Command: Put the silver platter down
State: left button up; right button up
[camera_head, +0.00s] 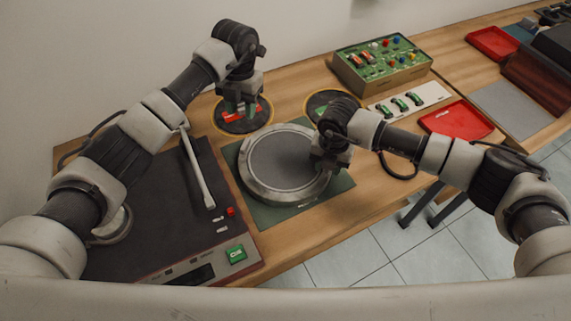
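The silver platter (268,181) is a round disc with a bright rim and a darker grey centre. It lies level on or just above the dark green square mat (338,187); I cannot tell if it touches. My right gripper (322,165) is at the platter's right rim; its fingertips are hidden, so I cannot see whether it grips the rim. My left gripper (240,110) points down over a black round pad (233,126) behind the platter, with its fingers apart, near a red piece (258,111). It is clear of the platter.
A dark turntable deck (150,220) with a silver tonearm (196,170) stands left of the mat. A second round pad (315,101), a green panel box (382,65), a white strip (410,100) and a red tray (457,119) lie behind and right. The wooden table's front edge is close.

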notch_tip(320, 180, up, 12)
dwell(0.5)
dwell(0.8)
